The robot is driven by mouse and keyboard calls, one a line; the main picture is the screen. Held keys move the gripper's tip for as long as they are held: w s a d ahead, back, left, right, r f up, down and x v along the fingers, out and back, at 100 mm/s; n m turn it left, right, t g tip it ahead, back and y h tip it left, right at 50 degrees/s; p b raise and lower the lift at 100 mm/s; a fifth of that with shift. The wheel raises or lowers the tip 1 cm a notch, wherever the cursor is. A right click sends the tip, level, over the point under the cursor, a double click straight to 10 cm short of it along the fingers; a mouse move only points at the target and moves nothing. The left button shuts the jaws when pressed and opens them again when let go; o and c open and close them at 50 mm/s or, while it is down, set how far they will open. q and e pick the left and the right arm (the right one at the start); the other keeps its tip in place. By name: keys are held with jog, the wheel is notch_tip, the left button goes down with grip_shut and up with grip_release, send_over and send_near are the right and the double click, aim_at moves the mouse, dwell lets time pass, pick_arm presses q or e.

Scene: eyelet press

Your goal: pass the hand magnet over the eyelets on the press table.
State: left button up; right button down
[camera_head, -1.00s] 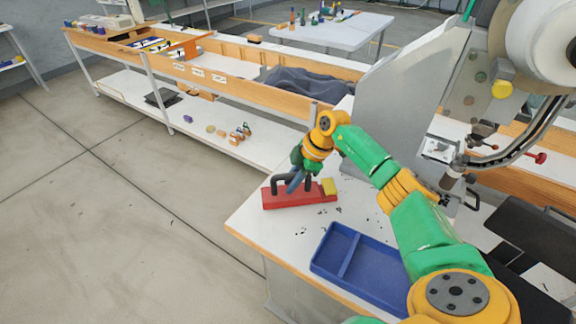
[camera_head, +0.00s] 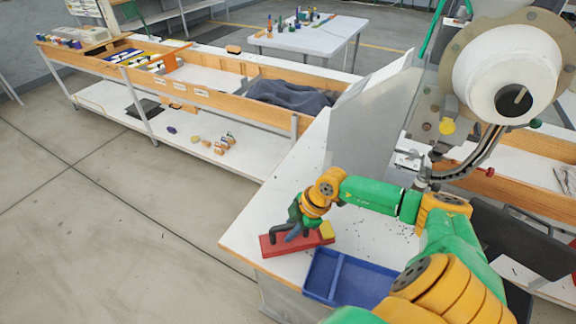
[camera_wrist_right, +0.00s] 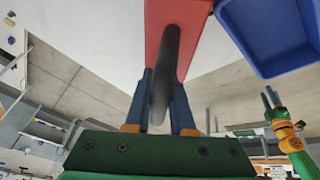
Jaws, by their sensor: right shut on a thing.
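The eyelets (camera_head: 375,235) are tiny dark specks scattered right of the magnet; any under the bar are hidden. My left gripper (camera_wrist_right: 269,98) shows small in the right wrist view, fingers apart, apparently empty.
A blue divided tray (camera_head: 337,262) lies close in front of and right of the magnet. The grey press plate (camera_head: 365,115) and press head rise behind. The table's left edge is close to the bar. A shelf bench (camera_head: 200,95) stands beyond.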

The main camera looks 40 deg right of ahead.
jog(key=s, duration=0.2)
jog(key=s+d, duration=0.1)
jog(key=s, duration=0.1)
jog(key=s+d, duration=0.1)
jog(key=s, duration=0.1)
jog(key=shift+d, duration=0.25)
jog(key=shift+w, duration=0.1)
jog(key=w+d+b, duration=0.1)
jog(key=d+b, duration=0.2)
jog(key=w+d+b, duration=0.1)
jog(key=d, duration=0.1)
jog(key=shift+w+f, duration=0.25)
jog(key=shift+w, duration=0.05)
jog(key=d+b, duration=0.1)
jog(key=b, duration=0.1)
jog(key=w+d+b, duration=0.1)
jog(key=b, duration=0.1)
jog(key=w+d+b, duration=0.1)
jog(key=d+b, duration=0.1)
jog(key=b, duration=0.1)
jog(key=shift+w+d+r, duration=0.1)
jog(key=shift+w, duration=0.05)
jog(key=shift+d+r, duration=0.1)
jog(key=shift+r, duration=0.05)
jog(key=shift+r, duration=0.2)
